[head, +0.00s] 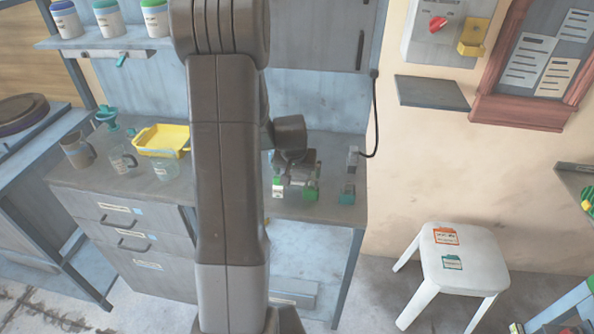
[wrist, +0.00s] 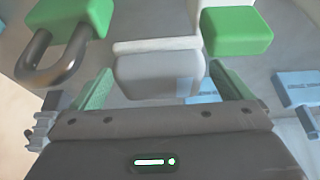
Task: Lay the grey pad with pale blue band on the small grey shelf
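The small grey shelf (head: 432,92) is on the wall at the upper right in the head view, and its top is bare. My gripper (head: 297,182) is low over the right part of the counter, left of the shelf and below it in the picture. In the wrist view my gripper (wrist: 162,75) has its green fingers apart. A grey block (wrist: 158,76) with a pale edge shows between and beyond the fingertips. I cannot tell whether it is the pad with the pale blue band, or whether the fingers touch it. The pad is not clearly identifiable in the head view.
A green padlock (wrist: 75,20) and a green-capped white item (wrist: 237,30) are close to the fingers. A white stool (head: 460,262) stands right. A yellow tray (head: 163,140) is left.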

